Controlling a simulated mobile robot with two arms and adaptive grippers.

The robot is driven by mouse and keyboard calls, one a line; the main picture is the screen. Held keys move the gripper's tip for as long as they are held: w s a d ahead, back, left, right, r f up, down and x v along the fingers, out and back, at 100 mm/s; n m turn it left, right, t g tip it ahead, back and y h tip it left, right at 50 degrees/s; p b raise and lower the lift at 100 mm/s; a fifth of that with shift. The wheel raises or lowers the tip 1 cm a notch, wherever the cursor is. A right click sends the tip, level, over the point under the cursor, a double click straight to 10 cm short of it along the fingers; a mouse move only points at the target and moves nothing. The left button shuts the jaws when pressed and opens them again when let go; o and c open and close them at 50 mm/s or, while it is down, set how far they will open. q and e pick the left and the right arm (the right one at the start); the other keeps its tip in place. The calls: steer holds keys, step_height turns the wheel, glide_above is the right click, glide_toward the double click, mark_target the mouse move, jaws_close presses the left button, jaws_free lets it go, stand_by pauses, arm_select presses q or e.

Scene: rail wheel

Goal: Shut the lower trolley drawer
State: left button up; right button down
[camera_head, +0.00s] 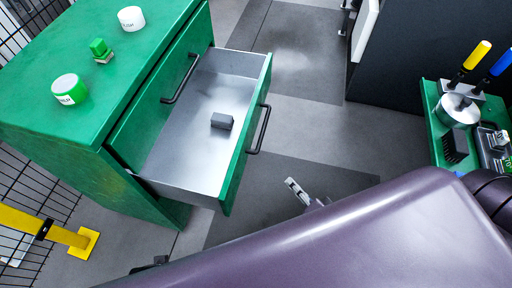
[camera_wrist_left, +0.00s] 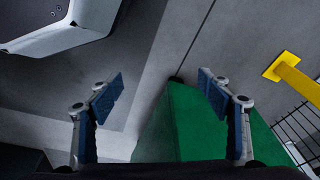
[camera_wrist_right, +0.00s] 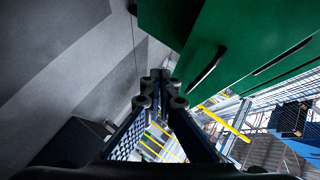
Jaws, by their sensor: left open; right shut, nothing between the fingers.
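The green trolley (camera_head: 75,75) stands at the left in the head view. Its lower drawer (camera_head: 243,165) is pulled well out, its grey inside showing a small dark block (camera_head: 222,121). The upper drawer (camera_head: 143,108) above it is shut. My right gripper (camera_head: 297,190) is shut and empty, to the right of the drawer front and apart from it. The right wrist view shows its closed fingers (camera_wrist_right: 160,82) and a green front with a dark handle (camera_wrist_right: 207,69) beyond. My left gripper (camera_wrist_left: 160,88) is open and empty, with green trolley panelling (camera_wrist_left: 187,125) beyond its fingers.
A white-green round container (camera_head: 69,90), a green-topped piece (camera_head: 99,48) and a white cylinder (camera_head: 131,18) stand on the trolley. A yellow post (camera_head: 45,225) and wire fence are at left. A green tool tray (camera_head: 441,158) is at right. Floor beyond the drawer is clear.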

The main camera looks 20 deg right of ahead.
step_height(320, 180, up, 11)
steer(key=w+a+m+t+y+b, duration=0.1)
steer(key=w+a+m+t+b, duration=0.1)
steer(key=m+t+b, duration=0.25)
steer(key=b, duration=0.1)
glide_toward(249, 126)
steer(key=w+d, duration=0.2)
steer(key=w, duration=0.2)
steer(key=w+a, duration=0.1)
steer(key=a, duration=0.2)
steer(key=shift+w+m, duration=0.35)
arm_select(q)
step_height(249, 126, up, 8)
steer(key=w, duration=0.2)
steer(key=shift+w+t, duration=0.15)
steer(key=shift+t, duration=0.25)
steer(key=shift+r, duration=0.2)
